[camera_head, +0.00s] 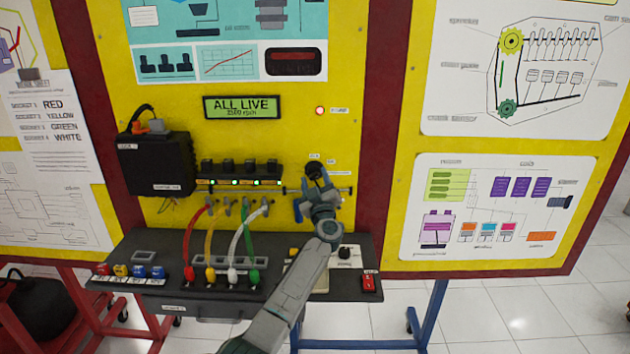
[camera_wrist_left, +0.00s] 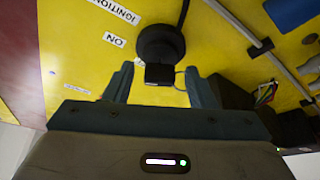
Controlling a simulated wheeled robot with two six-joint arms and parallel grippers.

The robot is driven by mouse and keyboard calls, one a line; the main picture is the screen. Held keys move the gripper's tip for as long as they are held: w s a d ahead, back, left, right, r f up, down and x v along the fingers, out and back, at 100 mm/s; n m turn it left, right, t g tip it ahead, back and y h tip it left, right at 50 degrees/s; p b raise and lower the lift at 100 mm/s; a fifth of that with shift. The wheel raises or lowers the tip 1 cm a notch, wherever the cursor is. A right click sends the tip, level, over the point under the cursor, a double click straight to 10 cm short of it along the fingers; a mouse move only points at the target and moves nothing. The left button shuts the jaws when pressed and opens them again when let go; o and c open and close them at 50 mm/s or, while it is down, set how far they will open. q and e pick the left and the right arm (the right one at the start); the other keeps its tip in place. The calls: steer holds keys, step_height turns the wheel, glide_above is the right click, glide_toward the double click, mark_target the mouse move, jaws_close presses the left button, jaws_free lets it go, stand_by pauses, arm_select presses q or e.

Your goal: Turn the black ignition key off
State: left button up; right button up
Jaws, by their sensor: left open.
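The black ignition key (camera_wrist_left: 159,73) sits in a round black switch (camera_wrist_left: 160,43) on the yellow panel. In the left wrist view, labels reading "IGNITION" and "ON" are beside the switch. My left gripper (camera_wrist_left: 159,86) is open, with one finger on each side of the key and visible gaps between. In the head view, my left gripper (camera_head: 316,184) is up at the panel, just below the black switch (camera_head: 314,168), and it hides the key there. My right gripper is not in view.
A display (camera_head: 242,107) reads "ALL LIVE". Left of my gripper are a metal rail (camera_head: 290,189) and several coil units with green lights. Coloured leads (camera_head: 190,240) run down to a dark shelf (camera_head: 150,245). A blue part (camera_head: 297,210) hangs close to my gripper.

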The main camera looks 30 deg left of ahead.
arm_select(q)
steer(key=c, duration=1)
